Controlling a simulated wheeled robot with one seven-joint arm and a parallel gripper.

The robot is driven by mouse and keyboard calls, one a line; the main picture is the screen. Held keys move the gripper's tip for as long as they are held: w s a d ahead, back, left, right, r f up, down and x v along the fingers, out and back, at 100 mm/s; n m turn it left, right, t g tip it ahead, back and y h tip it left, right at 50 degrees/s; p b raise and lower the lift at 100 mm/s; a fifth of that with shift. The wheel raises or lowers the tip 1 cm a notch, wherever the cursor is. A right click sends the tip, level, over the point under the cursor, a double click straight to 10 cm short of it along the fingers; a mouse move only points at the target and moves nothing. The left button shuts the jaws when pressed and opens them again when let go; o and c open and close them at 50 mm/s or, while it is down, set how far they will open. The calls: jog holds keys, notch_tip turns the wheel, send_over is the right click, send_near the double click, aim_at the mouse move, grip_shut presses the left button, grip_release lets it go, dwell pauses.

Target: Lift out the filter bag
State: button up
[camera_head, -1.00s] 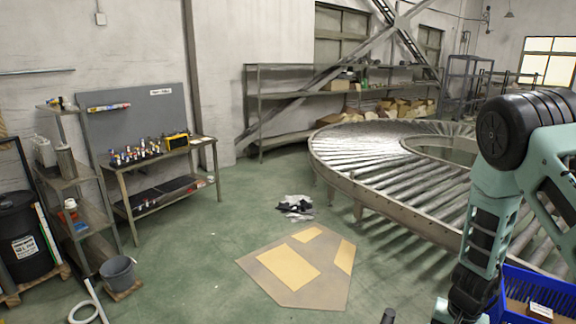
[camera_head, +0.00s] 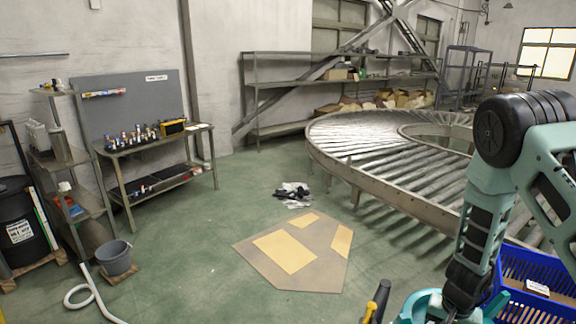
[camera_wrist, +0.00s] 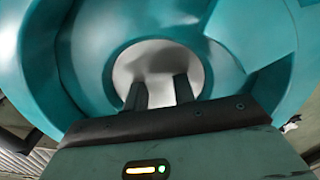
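In the wrist view, my gripper (camera_wrist: 160,92) has its two dark fingers apart, with a gap between them. The fingertips show against a pale, rounded surface (camera_wrist: 158,58) inside a round opening; this may be the filter bag, but I cannot tell for sure. A glossy teal shell (camera_wrist: 75,60) surrounds the opening. I cannot tell whether the fingertips touch the pale surface. In the head view, a curved teal part (camera_head: 412,308) shows at the bottom edge below my arm, and my fingers are hidden there.
A blue crate (camera_head: 560,270) stands at the lower right, close to my arm. A yellow-and-black handle-like piece (camera_head: 377,303) shows at the bottom edge. A curved roller conveyor (camera_head: 375,190) lies beyond. A grey bucket (camera_head: 115,258) stands at the left. The floor centre is mostly open.

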jog(key=shift+s+f, duration=0.1)
jog(key=shift+f, duration=0.1)
jog(key=shift+c, duration=0.3)
grip_shut()
notch_tip(320, 180, up, 22)
jog(key=p, duration=1.5)
jog(key=shift+r, duration=0.15)
notch_tip(320, 180, up, 11)
dwell(0.8)
